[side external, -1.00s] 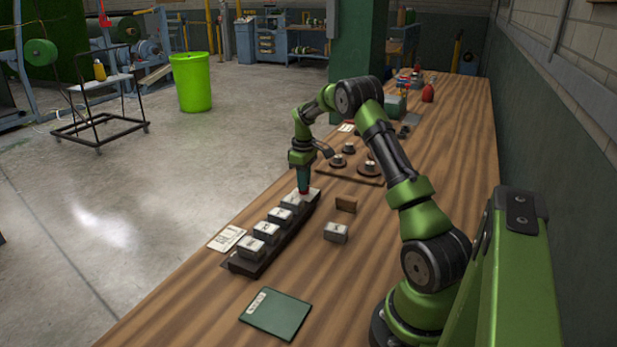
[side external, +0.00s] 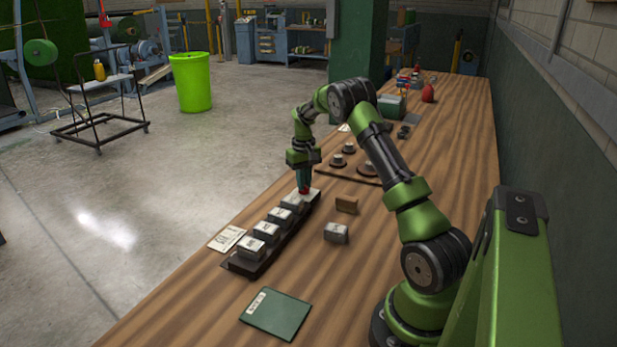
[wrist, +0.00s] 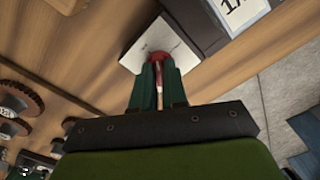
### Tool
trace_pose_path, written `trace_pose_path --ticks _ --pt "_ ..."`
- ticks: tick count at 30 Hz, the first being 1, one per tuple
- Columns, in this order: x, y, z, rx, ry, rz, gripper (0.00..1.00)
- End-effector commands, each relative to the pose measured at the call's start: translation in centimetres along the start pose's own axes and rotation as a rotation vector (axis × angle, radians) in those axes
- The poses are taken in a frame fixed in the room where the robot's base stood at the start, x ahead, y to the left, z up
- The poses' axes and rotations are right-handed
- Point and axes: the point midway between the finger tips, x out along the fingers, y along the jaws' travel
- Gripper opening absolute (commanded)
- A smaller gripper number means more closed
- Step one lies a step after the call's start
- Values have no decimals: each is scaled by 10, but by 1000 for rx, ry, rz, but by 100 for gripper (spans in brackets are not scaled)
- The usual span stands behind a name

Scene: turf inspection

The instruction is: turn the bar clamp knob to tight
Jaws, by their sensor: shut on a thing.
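The red knob (wrist: 158,60) sits between my fingertips in the wrist view, in front of a pale plate (wrist: 150,45). In the side view the knob (side external: 304,191) is a small red spot at the far end of a long dark rail (side external: 262,262). My gripper (wrist: 158,72) is shut on the knob; in the side view my gripper (side external: 304,186) points down at that end. The fingers hide part of the knob, and I cannot read any marking of its turn.
Several grey blocks with white labels (side external: 266,230) line the rail. A loose grey block (side external: 336,232) and a small brown block (side external: 346,204) lie to its right. A green folder (side external: 275,312) lies in front.

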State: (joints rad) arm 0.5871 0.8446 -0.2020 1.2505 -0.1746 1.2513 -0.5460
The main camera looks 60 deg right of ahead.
Motion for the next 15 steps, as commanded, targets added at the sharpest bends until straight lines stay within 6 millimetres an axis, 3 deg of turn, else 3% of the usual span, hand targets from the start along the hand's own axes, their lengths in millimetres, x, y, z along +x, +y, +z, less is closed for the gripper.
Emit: trace_pose_path --ticks 15 --pt "-1 0 0 489 2 0 0"
